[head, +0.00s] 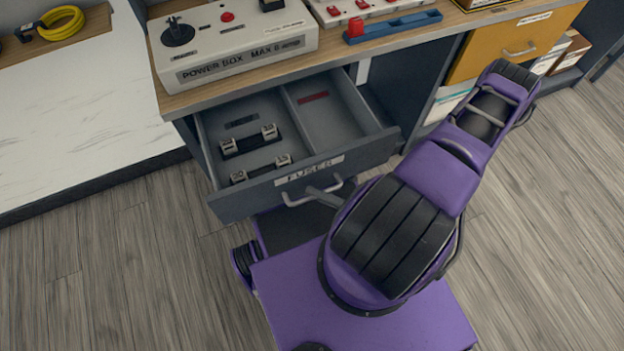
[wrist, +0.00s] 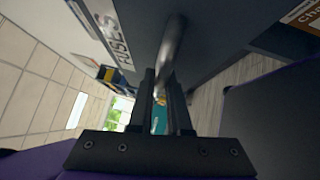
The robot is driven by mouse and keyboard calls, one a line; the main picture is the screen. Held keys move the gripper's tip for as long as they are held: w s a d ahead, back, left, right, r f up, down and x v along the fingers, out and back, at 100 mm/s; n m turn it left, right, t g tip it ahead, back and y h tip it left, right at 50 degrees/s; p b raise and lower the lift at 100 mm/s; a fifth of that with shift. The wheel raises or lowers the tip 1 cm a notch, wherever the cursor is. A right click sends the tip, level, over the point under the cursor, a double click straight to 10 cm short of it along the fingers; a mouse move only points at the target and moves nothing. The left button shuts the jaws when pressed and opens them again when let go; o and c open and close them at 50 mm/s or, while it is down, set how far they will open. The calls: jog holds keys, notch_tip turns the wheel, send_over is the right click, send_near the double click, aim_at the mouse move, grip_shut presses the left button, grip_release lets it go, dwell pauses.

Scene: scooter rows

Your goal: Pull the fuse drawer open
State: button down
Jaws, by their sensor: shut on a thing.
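The fuse drawer (head: 252,202), dark grey with a white FUSES label, stands pulled out under the wooden counter in the head view. Its left compartment holds fuses (head: 250,141) with metal ends; a red strip lies in the right compartment. The metal bar handle (head: 300,201) is on the drawer's front. In the wrist view the handle (wrist: 172,50) runs between the two dark fingers of my gripper (wrist: 163,85), which is shut on it. In the head view my purple arm hides part of the gripper and the drawer's lower right front.
A white power box (head: 235,45) with a black knob and red button stands on the counter above. A blue tray (head: 393,26) lies beside it. A yellow drawer (head: 512,45) is at the upper right. Wooden floor is clear at left and right.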

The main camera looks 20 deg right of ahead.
jog(key=shift+s, duration=0.3)
jog(key=c, duration=0.9)
grip_release()
jog(key=shift+o, duration=0.2)
jog(key=v, duration=1.7)
jog(key=shift+d+b, duration=0.25)
jog(key=shift+b, duration=0.2)
jog(key=shift+f, duration=0.1)
